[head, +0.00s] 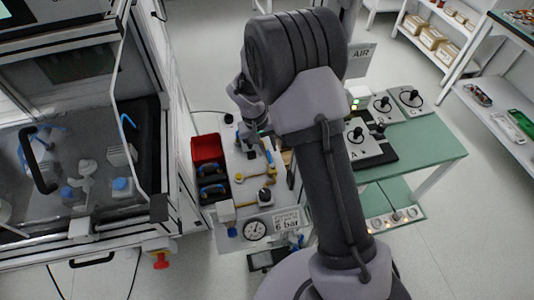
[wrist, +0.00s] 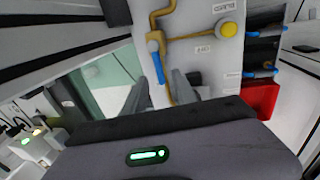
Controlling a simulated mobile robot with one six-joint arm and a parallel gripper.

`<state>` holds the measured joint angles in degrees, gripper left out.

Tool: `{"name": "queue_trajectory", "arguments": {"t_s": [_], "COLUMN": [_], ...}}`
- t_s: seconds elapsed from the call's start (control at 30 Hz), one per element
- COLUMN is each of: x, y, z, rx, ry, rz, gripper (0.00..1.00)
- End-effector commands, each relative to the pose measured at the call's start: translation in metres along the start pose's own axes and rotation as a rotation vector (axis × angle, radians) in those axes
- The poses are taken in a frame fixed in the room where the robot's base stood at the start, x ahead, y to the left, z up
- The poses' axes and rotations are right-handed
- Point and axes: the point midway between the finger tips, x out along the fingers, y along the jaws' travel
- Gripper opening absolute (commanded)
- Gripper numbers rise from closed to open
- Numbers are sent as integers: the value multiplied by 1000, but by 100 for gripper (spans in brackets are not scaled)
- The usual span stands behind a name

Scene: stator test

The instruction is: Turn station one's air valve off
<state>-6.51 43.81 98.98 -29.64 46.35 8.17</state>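A blue valve handle (wrist: 156,45) sits on a yellow pipe (wrist: 190,37) on a pale panel (wrist: 205,75) in the wrist view. The pipe runs right to a round yellow fitting (wrist: 228,29). Whether a finger touches the handle or pipe cannot be told. In the head view the panel (head: 233,160) lies left of my arm, which hides part of it. No station number is readable on the valve.
A green table (head: 425,142) with joystick boxes and an AIR sign (head: 360,60) are to the right.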

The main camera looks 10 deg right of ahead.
Motion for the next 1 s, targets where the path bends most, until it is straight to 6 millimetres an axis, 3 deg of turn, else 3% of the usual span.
{"name": "queue_trajectory", "arguments": {"t_s": [0.13, 0.4, 0.43, 0.6, 1.0], "x": [17, 18, 18, 18, 17], "y": [0, 0, 0, 0, -1], "z": [0, 0, 0, 0, 0], "rx": [0, 0, 0, 0, -30], "ry": [0, 0, 0, 0, 6], "rz": [0, 0, 0, 0, 0], "gripper": [33, 33, 31, 0, 0]}}
